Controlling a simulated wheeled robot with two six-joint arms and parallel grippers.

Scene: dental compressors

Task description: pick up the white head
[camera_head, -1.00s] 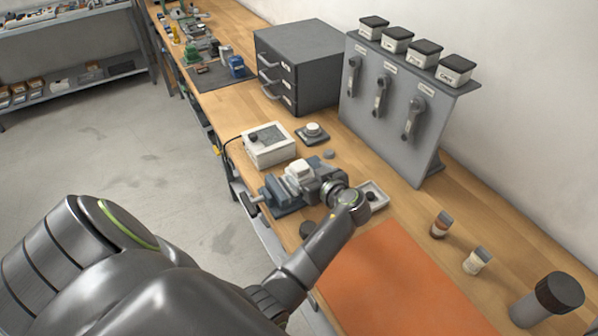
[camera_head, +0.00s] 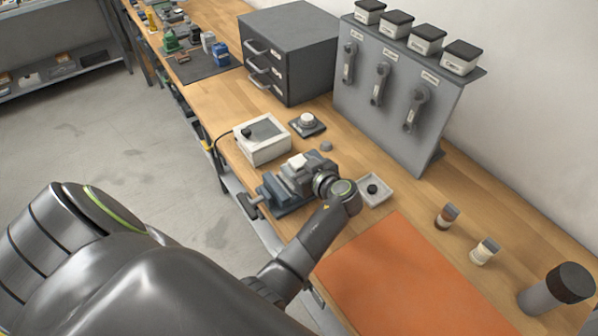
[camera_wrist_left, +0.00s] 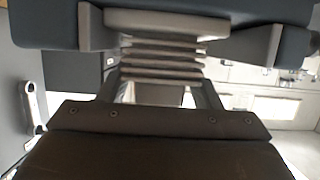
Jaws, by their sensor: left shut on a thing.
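The white head (camera_head: 299,160) shows as a pale block at the blue-grey vise (camera_head: 283,200) in the head view. My left gripper (camera_head: 305,173) reaches it from the right. In the left wrist view, the ribbed pale head (camera_wrist_left: 163,65) sits between the fingers of my left gripper (camera_wrist_left: 162,92), which is shut on it. Blue-grey blocks lie beyond it, close to its top plate. My arm and gripper hide part of the vise. I cannot tell whether the head rests in the vise or is clear of it. My right gripper is not in view.
A white tray (camera_head: 376,191) with a small dark part lies right of my wrist. A white box (camera_head: 262,140) and a small scale-like device (camera_head: 307,124) stand behind the vise. An orange mat (camera_head: 410,275) lies clear in front. A tool panel (camera_head: 395,95) stands at the back.

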